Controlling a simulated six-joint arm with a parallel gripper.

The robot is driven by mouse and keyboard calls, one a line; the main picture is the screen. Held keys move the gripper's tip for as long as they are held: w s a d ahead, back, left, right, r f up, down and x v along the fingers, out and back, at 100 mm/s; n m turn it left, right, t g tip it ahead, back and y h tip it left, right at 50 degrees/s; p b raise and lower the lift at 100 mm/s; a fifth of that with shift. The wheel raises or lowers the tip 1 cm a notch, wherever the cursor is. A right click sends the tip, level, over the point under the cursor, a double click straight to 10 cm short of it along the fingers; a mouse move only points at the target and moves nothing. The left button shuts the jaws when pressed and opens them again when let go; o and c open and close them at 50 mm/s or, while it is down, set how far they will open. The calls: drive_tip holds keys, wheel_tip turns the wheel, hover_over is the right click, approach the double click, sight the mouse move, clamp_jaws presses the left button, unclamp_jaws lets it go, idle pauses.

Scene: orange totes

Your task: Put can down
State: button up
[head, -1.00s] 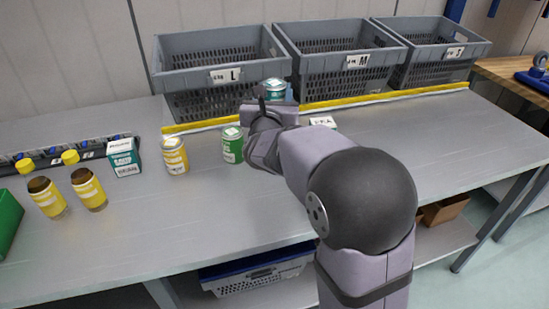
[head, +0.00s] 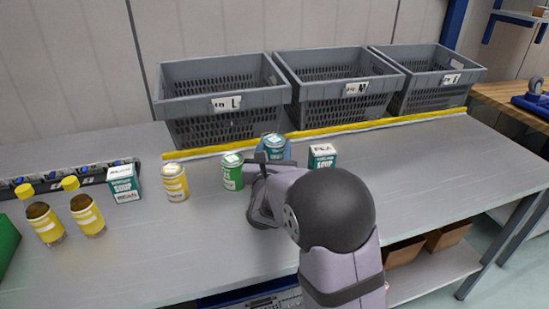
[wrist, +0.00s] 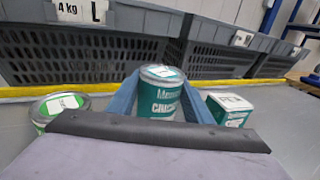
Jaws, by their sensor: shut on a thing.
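The teal can (head: 274,143) is upright in the head view, just in front of the yellow strip and the bin marked L. The can also shows in the wrist view (wrist: 162,98), between the blue fingers of my gripper (wrist: 160,102). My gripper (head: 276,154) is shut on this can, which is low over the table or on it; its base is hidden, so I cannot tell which. A green can (head: 232,171) stands close to the left, and a teal and white soup box (head: 321,156) stands close to the right.
Grey bins marked L (head: 222,106) and M (head: 340,92), and a third bin (head: 428,80), stand behind the yellow strip (head: 400,121). A yellow can (head: 174,182), a teal box (head: 124,183) and two yellow-capped bottles (head: 84,207) are to the left. The table's right side is clear.

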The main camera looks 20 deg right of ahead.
sight(275, 157)
drive_tip(key=shift+f, duration=1.75)
drive_tip(key=shift+f, duration=0.2)
drive_tip(key=o, duration=1.3)
drive_tip(key=shift+r, duration=0.15)
drive_tip(key=b+v, duration=0.1)
drive_tip(key=v, duration=1.1)
drive_tip(key=shift+b, duration=0.3)
